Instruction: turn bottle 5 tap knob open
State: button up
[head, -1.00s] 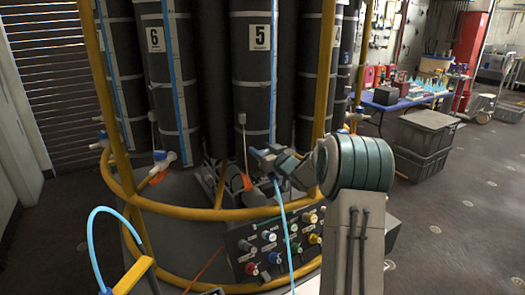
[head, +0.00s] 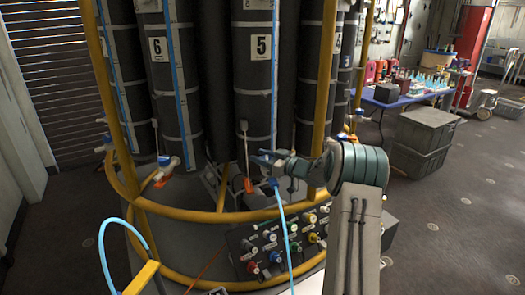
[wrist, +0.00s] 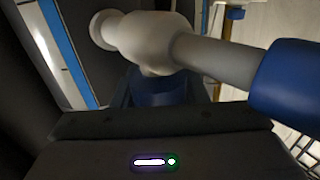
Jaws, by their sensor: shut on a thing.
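Bottle 5 (head: 259,75) is a dark upright cylinder with a white "5" label and a blue strip along its right side. The wrist view shows its pale tap body (wrist: 150,38) close up, with a pipe running right to a blue end piece (wrist: 290,85). The blue tap knob (wrist: 158,88) sits below the tap body, between my jaws. My gripper (head: 264,159) is at the foot of bottle 5, shut on the knob. In the head view my gripper mostly hides this tap. The knob's exact angle is hard to tell.
Bottle 6 (head: 171,90) stands to the left, with its own white tap (head: 170,164). A yellow rail (head: 200,214) rings the rack. A valve panel (head: 240,245) and a light blue hose (head: 284,225) are in front. Grey crates (head: 420,130) stand at right on open floor.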

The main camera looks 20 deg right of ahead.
jog(key=shift+n+g+y+p, duration=0.4)
jog(key=shift+n+g+y, duration=0.3)
jog(key=shift+y, duration=0.2)
jog(key=shift+s+a, duration=0.1)
jog(key=o, duration=1)
jog(key=b+v, duration=0.2)
jog(key=v, duration=1.2)
jog(key=shift+b, duration=0.3)
